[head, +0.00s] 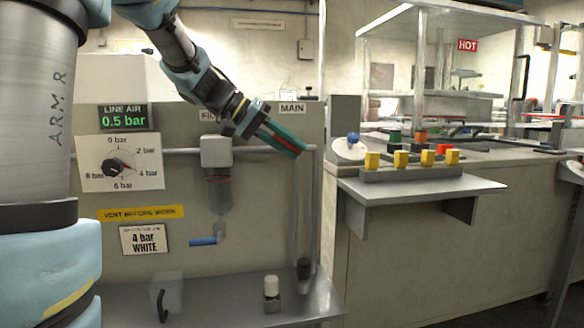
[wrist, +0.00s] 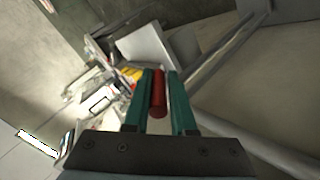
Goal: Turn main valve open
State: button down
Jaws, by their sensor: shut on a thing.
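The main valve's red handle (wrist: 158,98) lies between the two green fingers of my gripper (wrist: 159,76) in the wrist view. In the head view, my gripper (head: 298,147) slants down to the right in front of the panel, just below the MAIN label (head: 292,108). A strip of the red handle (head: 282,141) shows between the fingers there. The gripper is shut on this handle. The valve body is hidden behind the fingers. The LINE AIR display (head: 124,116) reads 0.5 bar in green.
A round pressure dial (head: 118,164) sits on the panel at left. A filter bowl (head: 218,188) hangs from the pipe, with a blue lever (head: 203,241) below.

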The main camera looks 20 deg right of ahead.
jog(key=shift+d+h+b, duration=0.1)
jog(key=shift+h+b, duration=0.4)
jog(key=shift+b, duration=0.3)
jog(key=shift+r, duration=0.1)
jog(key=c, duration=0.8)
grip_release()
jog(key=v, duration=1)
jog(key=shift+a+p, duration=0.45)
jog(key=shift+c, duration=0.2)
